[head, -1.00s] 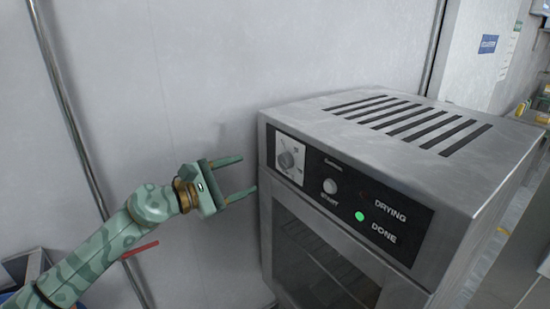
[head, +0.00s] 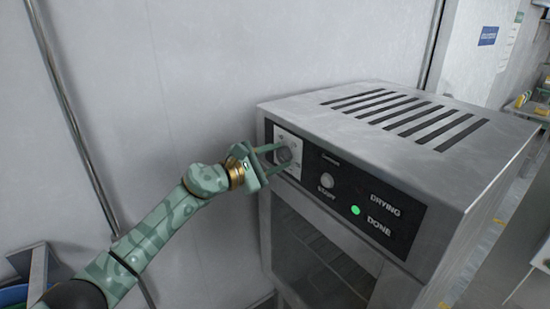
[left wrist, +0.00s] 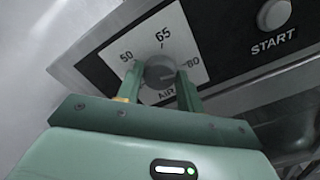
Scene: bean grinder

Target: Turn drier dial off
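The drier (head: 330,215) is a grey metal box with a black front panel. Its round grey dial (head: 284,155) sits on a white plate at the panel's left end. My left gripper (head: 278,158) is at the dial, one finger on each side of it. In the left wrist view the dial (left wrist: 160,72) lies between the two finger ends, with a gap showing at the left finger. The plate reads 50, 65, 80 and AIR. I cannot tell where the dial points. My right gripper is not in view.
A START button (head: 327,180) is right of the dial. A green light (head: 355,210) is lit by DONE; DRYING looks dark. A plain wall (head: 160,90) stands behind and left of the drier. A metal bin (head: 40,272) is at lower left.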

